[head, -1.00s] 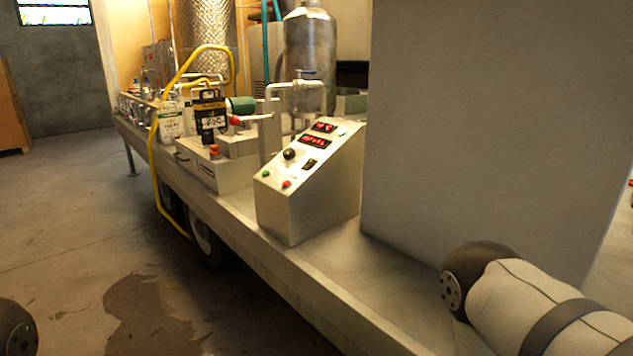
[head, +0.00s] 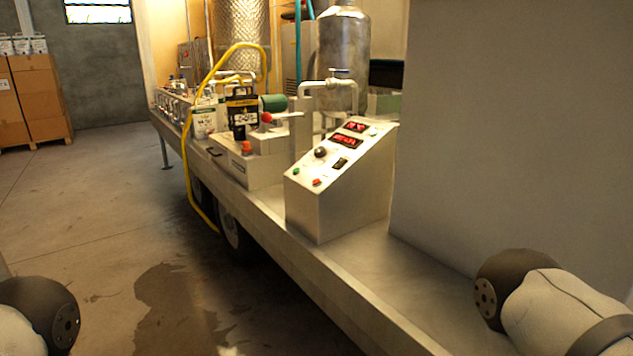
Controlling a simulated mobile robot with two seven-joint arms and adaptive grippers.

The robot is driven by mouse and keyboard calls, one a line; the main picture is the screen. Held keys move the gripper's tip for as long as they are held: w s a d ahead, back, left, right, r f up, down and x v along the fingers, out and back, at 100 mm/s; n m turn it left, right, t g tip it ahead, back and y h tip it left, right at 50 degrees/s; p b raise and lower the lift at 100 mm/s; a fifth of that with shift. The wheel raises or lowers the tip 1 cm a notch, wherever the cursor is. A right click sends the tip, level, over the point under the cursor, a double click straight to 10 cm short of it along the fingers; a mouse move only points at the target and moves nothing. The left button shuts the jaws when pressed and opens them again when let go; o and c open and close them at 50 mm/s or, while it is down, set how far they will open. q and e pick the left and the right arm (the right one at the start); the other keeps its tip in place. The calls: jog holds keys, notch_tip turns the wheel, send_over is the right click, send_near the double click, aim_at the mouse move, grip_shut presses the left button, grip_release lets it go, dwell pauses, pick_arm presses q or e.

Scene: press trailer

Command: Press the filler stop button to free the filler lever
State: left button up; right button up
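The filler (head: 252,168) is a pale box on the trailer bed, left of the control panel. A red button (head: 246,147), which looks like the stop button, stands on its front top edge. A lever with a red ball end (head: 266,118) sticks out above and behind it, beside a dark labelled pouch (head: 242,108). Whether the lever is locked cannot be seen. Parts of both my arms show at the lower left and lower right corners. Neither gripper is in view, and nothing of mine touches the filler.
A sloped control panel (head: 340,185) with red displays, a knob and green and red buttons stands right of the filler. A yellow hose (head: 186,160) hangs over the trailer edge. A large grey panel (head: 510,130) blocks the right. Floor (head: 100,220) alongside is clear; cartons (head: 40,100) stand far left.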

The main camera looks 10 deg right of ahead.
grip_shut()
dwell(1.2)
